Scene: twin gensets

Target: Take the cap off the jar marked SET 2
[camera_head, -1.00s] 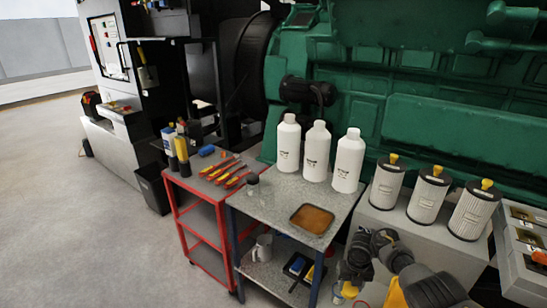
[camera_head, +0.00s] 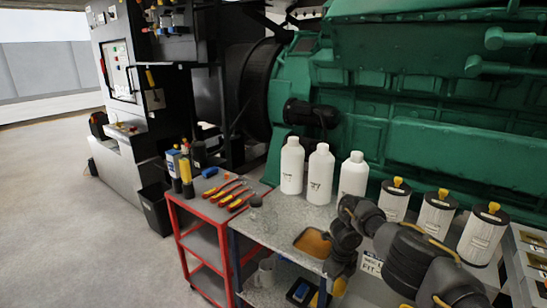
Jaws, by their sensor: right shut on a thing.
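No SET 2 mark is readable in this view. A small jar (camera_head: 256,201) stands at the left back corner of the grey metal cart (camera_head: 285,230); its label is too small to read. My right arm comes in from the lower right and bends down past the cart's right edge. My right gripper (camera_head: 336,286) is low at that edge, mostly hidden by my wrist. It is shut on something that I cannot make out. My left gripper is not in view.
Three white bottles (camera_head: 321,175) stand at the cart's back, with a brown-filled tray (camera_head: 312,242) in front. Several screwdrivers (camera_head: 228,194) lie on the red cart (camera_head: 190,215). Filters with yellow tops (camera_head: 437,215) stand right. A mug (camera_head: 265,272) sits on the lower shelf.

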